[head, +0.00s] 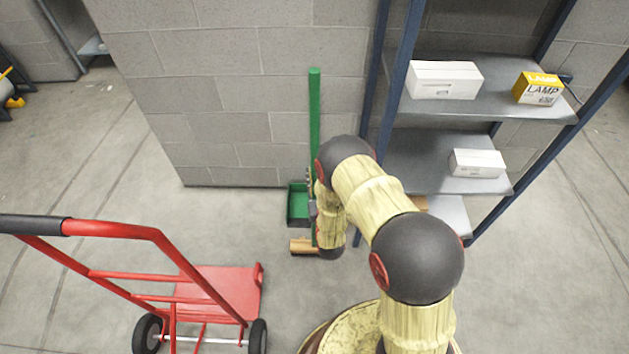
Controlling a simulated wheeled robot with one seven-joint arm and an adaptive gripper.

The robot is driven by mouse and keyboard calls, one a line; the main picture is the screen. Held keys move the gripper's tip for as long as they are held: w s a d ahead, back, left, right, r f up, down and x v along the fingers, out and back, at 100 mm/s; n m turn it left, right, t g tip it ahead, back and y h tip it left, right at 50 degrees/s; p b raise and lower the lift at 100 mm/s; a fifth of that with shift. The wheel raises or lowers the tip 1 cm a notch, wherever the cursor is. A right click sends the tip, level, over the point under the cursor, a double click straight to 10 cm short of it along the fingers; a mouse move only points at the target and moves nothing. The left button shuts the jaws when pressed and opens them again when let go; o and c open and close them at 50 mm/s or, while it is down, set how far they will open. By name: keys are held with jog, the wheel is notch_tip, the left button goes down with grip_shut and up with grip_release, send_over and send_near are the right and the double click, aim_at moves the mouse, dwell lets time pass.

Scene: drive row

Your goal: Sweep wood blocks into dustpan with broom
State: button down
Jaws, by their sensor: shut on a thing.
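The broom's upright green handle (314,115) stands in front of the grey block wall. Its tan head (302,246) is low near the floor, partly hidden by my arm. My gripper (311,207), seen small and partly covered by my wrist, is shut on the lower part of the handle. The green dustpan (297,205) is at the foot of the wall, just left of and behind the handle. I cannot make out any separate wood blocks. A small tan patch (421,203) shows behind my arm by the shelf; I cannot tell what it is.
A red hand truck (215,290) with black wheels stands at the lower left. At the right, a blue-framed shelf (490,100) holds white boxes (444,80) and a yellow lamp box (538,88). Concrete floor is open between the hand truck and the wall.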

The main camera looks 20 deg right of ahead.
jog(key=w+d, duration=0.3)
jog(key=w, duration=0.8)
jog(key=w+d+r+b, duration=0.1)
jog(key=w+d, duration=0.3)
jog(key=w, duration=0.7)
dwell(1.7)
jog(key=shift+w+d, duration=0.1)
jog(key=shift+r, duration=0.1)
jog(key=shift+s+a+r+p, duration=0.5)
jog(key=shift+s+r+p, duration=0.95)
jog(key=shift+r+p, duration=1.1)
jog(key=s+a+r+p, duration=0.2)
jog(key=s, duration=0.6)
jog(key=s+a+r+p, duration=0.1)
jog(key=s+a+p, duration=0.2)
jog(key=s, duration=0.6)
jog(key=shift+a+r, duration=0.25)
jog(key=shift+r, duration=0.1)
